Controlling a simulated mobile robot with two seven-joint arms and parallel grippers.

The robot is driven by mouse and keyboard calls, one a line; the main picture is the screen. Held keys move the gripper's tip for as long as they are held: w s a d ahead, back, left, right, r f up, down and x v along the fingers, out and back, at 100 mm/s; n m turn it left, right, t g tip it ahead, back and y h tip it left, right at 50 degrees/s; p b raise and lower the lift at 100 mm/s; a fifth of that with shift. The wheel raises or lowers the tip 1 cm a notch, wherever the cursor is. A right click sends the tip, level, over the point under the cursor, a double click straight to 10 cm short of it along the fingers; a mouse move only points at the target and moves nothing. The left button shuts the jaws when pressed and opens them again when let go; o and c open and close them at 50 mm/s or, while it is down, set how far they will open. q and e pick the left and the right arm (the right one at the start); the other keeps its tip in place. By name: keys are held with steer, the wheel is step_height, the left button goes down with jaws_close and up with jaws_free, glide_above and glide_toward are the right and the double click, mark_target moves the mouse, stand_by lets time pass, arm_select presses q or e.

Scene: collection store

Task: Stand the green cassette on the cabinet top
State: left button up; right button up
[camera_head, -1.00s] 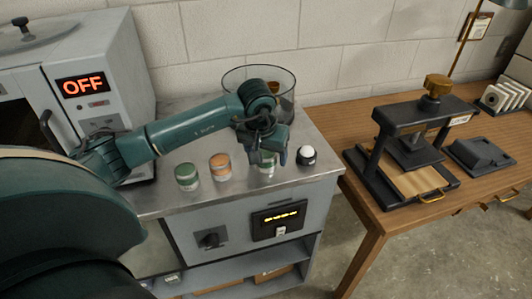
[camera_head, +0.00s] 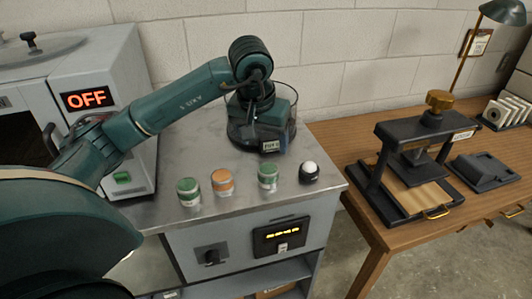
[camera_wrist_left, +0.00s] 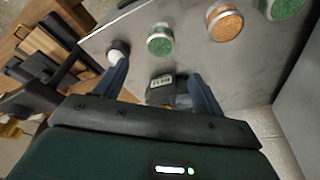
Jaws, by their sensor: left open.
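Two green-topped round canisters stand upright on the grey metal cabinet top (camera_head: 225,215): a left one (camera_head: 188,191) and a right one (camera_head: 268,177). I cannot tell which is the green cassette. Both also show at the top of the left wrist view, the right one (camera_wrist_left: 160,40) nearer my fingers and the left one (camera_wrist_left: 285,8) at the corner. My left gripper (camera_head: 268,140) is open, behind the right green canister and in front of the glass jar, apart from the canisters. Its two fingers (camera_wrist_left: 155,75) show spread in the wrist view. My right gripper is not in view.
An orange-topped canister (camera_head: 222,182) stands between the green ones. A black, white-topped knob (camera_head: 309,172) is right of them. The glass jar (camera_head: 289,105) is partly hidden by my arm. An oven-like box (camera_head: 115,115) stands left. A wooden table (camera_head: 355,205) with a press (camera_head: 415,160) is right.

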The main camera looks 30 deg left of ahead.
arm_select(q)
steer(key=s+d+f+n+g+h, duration=0.1)
steer(key=s+d+f+h, duration=0.15)
steer(key=d, duration=0.35)
steer(key=s+d+f+n+g+h, duration=0.1)
steer(key=s+d+f+n+h, duration=0.1)
steer(key=d+h, duration=0.3)
steer(key=s+d+f+n+g+h, duration=0.1)
steer(key=s+d+f+g+h, duration=0.1)
steer(key=d, duration=0.6)
steer(key=s+d+r+n+t+h, duration=0.3)
steer(key=d+r+n+t+h, duration=0.3)
steer(key=n+h, duration=0.85)
steer(key=a+f+m+t+y, duration=0.45)
steer(key=f+m+y, duration=0.45)
steer(key=m, duration=0.7)
steer(key=a+f+m+t+y, duration=0.4)
steer(key=f+m+t+y, duration=0.35)
steer(key=m, duration=0.85)
steer(key=s+f+n+g+y, duration=0.3)
steer(key=s+f+n+g, duration=0.3)
steer(key=f, duration=0.4)
steer(key=shift+s+a+n, duration=0.45)
steer(key=shift+s+n, duration=0.2)
steer(key=shift+n, duration=0.4)
